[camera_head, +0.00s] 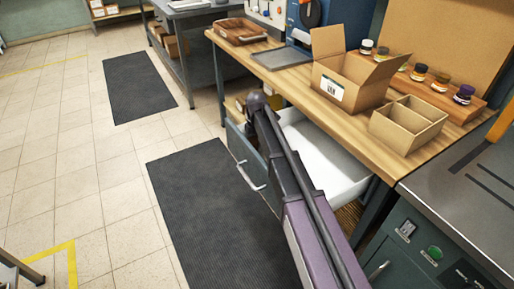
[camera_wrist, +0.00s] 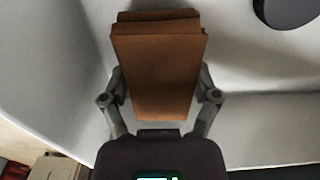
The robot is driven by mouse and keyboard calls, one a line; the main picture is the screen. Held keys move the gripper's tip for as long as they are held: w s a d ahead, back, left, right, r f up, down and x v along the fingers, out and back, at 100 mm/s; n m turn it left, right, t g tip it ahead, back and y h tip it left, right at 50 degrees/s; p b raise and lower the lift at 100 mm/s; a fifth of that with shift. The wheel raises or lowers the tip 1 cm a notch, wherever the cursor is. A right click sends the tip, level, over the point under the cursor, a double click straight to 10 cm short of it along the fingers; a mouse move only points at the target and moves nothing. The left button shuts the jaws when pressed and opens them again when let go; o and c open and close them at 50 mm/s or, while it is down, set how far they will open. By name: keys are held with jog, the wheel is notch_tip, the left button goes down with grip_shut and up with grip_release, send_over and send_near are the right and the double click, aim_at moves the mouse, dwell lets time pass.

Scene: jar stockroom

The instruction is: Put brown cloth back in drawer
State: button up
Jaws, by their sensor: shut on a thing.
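The brown cloth (camera_wrist: 158,65), a folded block, is between the fingers of my gripper (camera_wrist: 160,88) in the wrist view. My gripper is shut on it. The white inside of the open drawer (camera_wrist: 262,85) surrounds the cloth in that view. Whether the cloth touches the drawer floor I cannot tell. In the head view the drawer (camera_head: 322,152) is pulled out below the wooden workbench, and my arm crosses in front of it. The gripper and cloth are hidden there.
A dark round object (camera_wrist: 287,9) shows at the upper right of the wrist view. On the workbench (camera_head: 292,90) stand an open cardboard box (camera_head: 345,82), a divided carton (camera_head: 408,125), several jars and a wooden tray (camera_head: 240,32). A metal-topped cabinet (camera_head: 470,185) stands at right.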

aim_at(256, 140)
jog(key=shift+f+b, duration=0.4)
jog(key=shift+f, duration=0.3)
jog(key=shift+f, duration=0.1)
jog(key=o, duration=0.8)
notch_tip(256, 140, up, 12)
jog(key=p, duration=1.2)
dwell(0.7)
